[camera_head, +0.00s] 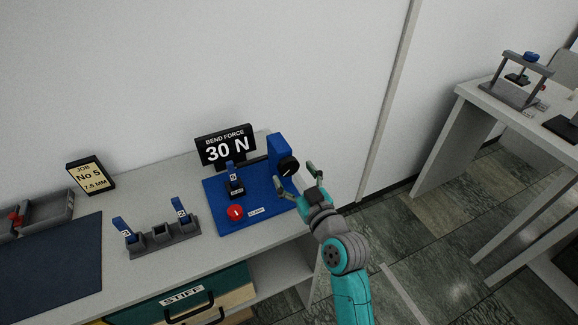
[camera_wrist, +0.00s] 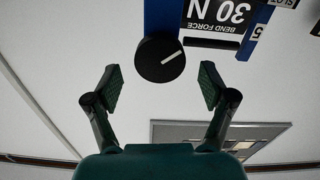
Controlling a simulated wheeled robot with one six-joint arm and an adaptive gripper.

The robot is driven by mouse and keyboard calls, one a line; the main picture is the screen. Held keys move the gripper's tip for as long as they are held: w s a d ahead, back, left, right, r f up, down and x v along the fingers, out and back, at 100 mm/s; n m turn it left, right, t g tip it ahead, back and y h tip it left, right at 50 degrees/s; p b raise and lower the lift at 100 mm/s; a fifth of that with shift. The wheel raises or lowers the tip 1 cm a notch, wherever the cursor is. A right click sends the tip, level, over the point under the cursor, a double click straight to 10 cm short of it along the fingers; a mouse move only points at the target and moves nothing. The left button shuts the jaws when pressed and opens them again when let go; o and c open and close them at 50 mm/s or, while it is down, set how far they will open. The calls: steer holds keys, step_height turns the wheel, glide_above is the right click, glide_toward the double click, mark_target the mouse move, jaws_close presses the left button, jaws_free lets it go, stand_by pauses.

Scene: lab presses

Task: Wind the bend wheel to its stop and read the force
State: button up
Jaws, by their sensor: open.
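The bend wheel (camera_head: 289,166) is a black knob with a white line, on a blue upright of the blue press base (camera_head: 215,196). In the wrist view the bend wheel (camera_wrist: 160,59) is ahead, between and beyond the fingertips. My gripper (camera_head: 297,182) is open and empty, just right of the wheel; in the wrist view its fingers (camera_wrist: 160,86) are spread wide, with no visible contact. The black display (camera_head: 227,148) reads "BEND FORCE 30 N". A blue strip marked 5 (camera_head: 232,172) stands upright in a black clamp on the press.
A red button (camera_head: 236,212) is at the base's front. A grey rack (camera_head: 161,240) holds two blue strips. A sign (camera_head: 91,175) reads "JOB No 5 7.5 MM". A grey tray (camera_head: 45,213) is at left. A drawer (camera_head: 184,300) is marked STIFF. Another table (camera_head: 480,98) stands right.

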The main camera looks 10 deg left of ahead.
mark_target(290, 168)
steer(key=shift+x, duration=1.6)
steer(key=c, duration=1.2)
steer(key=shift+o, duration=0.2)
